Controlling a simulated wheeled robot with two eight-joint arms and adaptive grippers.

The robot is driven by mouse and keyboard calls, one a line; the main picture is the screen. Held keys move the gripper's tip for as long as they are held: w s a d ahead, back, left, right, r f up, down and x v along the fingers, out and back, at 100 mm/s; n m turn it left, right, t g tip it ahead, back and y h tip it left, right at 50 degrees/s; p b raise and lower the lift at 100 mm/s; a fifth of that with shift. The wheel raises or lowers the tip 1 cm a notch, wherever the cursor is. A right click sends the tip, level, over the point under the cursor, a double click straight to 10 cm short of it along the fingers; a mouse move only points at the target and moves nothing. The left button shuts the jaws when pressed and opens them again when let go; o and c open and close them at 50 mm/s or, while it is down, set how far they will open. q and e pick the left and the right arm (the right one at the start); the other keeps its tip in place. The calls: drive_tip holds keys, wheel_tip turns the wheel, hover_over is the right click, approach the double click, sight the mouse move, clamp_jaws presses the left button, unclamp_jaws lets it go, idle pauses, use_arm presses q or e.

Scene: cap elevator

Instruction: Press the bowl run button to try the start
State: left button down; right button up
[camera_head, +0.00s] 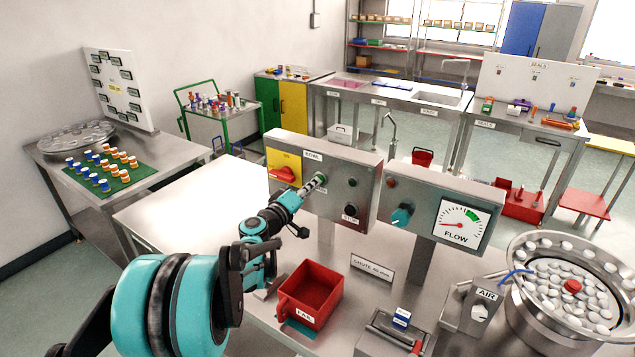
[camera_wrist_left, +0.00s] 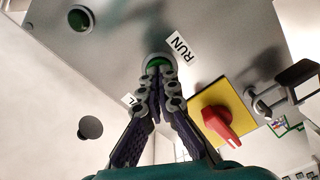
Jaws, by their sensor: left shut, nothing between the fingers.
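The bowl control box (camera_head: 345,160) is a grey panel labelled BOWL on a post. Its green run button (camera_wrist_left: 157,63) shows in the wrist view beside a RUN label (camera_wrist_left: 180,47). My left gripper (camera_head: 318,182) is shut and empty, reaching toward the box face. In the wrist view its fingertips (camera_wrist_left: 158,75) overlap the lower part of the button. They are at or very close to it; whether it is pressed in I cannot tell. In the head view the fingers largely hide the button. My right gripper is not in view.
A FLOW gauge box (camera_head: 432,212) stands to the right. Below are a red FAIL bin (camera_head: 311,292) and a bowl of white caps (camera_head: 575,290).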

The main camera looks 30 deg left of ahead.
use_arm(q)
drive_tip(key=shift+w, duration=0.25)
drive_tip(key=shift+s, duration=0.2)
drive_tip(key=s, duration=0.5)
drive_tip(key=shift+s+a, duration=0.1)
drive_tip(key=shift+a, duration=0.05)
idle(0.4)
idle(0.6)
